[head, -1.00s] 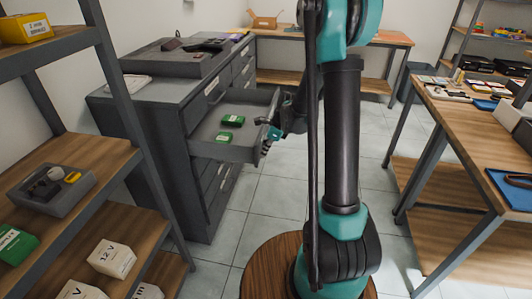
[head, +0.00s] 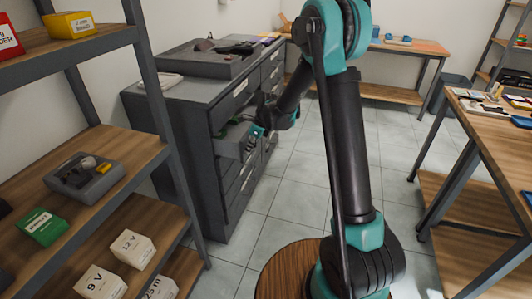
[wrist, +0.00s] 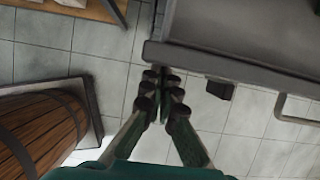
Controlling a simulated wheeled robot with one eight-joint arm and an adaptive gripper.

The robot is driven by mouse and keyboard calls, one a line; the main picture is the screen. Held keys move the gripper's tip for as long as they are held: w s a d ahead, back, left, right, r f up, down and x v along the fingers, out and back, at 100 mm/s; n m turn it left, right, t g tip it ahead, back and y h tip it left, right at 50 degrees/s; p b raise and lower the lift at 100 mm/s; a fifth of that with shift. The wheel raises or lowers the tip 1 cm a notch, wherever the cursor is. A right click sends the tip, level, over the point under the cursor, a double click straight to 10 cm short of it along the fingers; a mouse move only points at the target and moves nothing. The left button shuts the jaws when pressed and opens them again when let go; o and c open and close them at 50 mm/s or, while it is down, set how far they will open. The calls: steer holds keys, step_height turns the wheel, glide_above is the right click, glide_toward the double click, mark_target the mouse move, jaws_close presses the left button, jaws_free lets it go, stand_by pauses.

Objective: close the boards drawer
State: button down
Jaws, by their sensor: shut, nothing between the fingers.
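The boards drawer (head: 232,146) is a grey drawer in the dark grey cabinet (head: 185,100) left of my arm in the head view. It still sticks out a little from the cabinet front. A trace of green shows inside it; most of the inside is hidden by its front and my arm. My gripper (head: 258,132) is at the drawer's front, at its far side. In the wrist view my gripper (wrist: 162,88) is shut and empty, its fingertips close to the drawer's front edge (wrist: 230,66) near one corner. I cannot tell whether they touch.
A shelf rack (head: 150,75) with boxes and a grey tray (head: 84,177) stands at the left. A wooden workbench (head: 490,125) is at the right and another table (head: 425,47) is at the back. The tiled floor (head: 300,190) between is clear.

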glide_above(234, 157)
steer(key=shift+w+a, duration=0.1)
steer(key=shift+w, duration=0.3)
stand_by(0.3)
